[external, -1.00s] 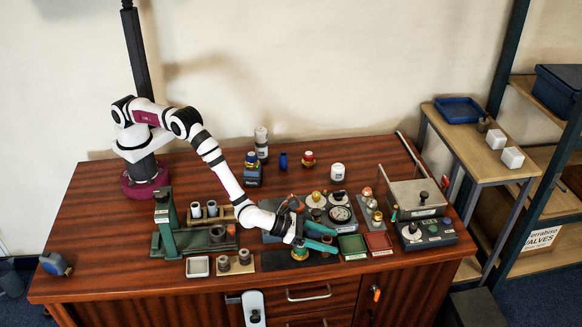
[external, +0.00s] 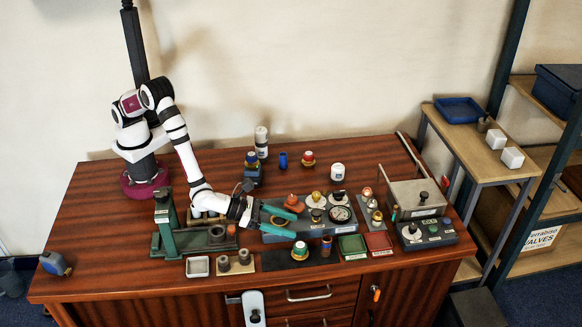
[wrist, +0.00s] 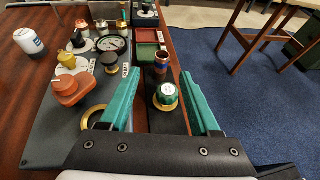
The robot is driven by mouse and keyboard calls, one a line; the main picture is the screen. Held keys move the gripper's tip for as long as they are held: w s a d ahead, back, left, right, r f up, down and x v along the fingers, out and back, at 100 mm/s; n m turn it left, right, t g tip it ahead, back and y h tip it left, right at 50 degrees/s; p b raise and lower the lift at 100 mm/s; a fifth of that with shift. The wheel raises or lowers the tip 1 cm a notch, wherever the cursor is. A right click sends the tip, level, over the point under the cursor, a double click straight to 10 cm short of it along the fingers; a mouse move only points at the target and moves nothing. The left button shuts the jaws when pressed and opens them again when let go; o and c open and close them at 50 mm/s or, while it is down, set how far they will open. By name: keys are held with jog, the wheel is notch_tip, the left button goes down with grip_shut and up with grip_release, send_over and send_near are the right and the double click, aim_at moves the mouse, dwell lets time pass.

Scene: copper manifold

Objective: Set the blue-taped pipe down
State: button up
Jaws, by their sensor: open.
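The blue-taped pipe (external: 326,246), a short copper piece with a blue band, stands upright on a dark strip near the bench's front. It also shows in the wrist view (wrist: 161,62), beyond my fingertips. My gripper (external: 297,225) is open with its teal fingers apart and nothing held between them. It is left of the pipe and clear of it. In the wrist view my fingers (wrist: 159,78) spread to either side of the pipe's line, with a green, white-topped cap with a brass base (wrist: 166,96) showing between them.
An orange knob (wrist: 70,88), a yellow knob and a gauge (wrist: 112,43) stand on the dark panel beside my fingers. Green (external: 351,246) and red (external: 377,243) trays lie right of the pipe. A grey box (external: 416,198) is further right. Bare wood lies along the front edge.

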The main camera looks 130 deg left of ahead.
jog(key=s+a+r+n+g+y, duration=0.2)
jog(key=s+a+r+n+g, duration=0.1)
jog(key=s+a+r+n, duration=0.35)
jog(key=s+a+r+n+g+y, duration=0.1)
jog(key=s+a+r+n+g, duration=0.3)
jog(key=s+r, duration=0.45)
jog(key=s+d+n+g+h, duration=0.2)
jog(key=s+n, duration=0.2)
jog(key=s, duration=0.5)
jog(key=s+d+n+g+h, duration=0.1)
jog(key=s+n+g, duration=0.1)
jog(key=s+n, duration=0.5)
jog(key=s+d+f+n+h, duration=0.2)
jog(key=s+d+h, duration=0.4)
jog(key=s+d, duration=0.3)
jog(key=s, duration=0.3)
jog(key=shift+s+d, duration=0.15)
jog(key=shift+s, duration=0.25)
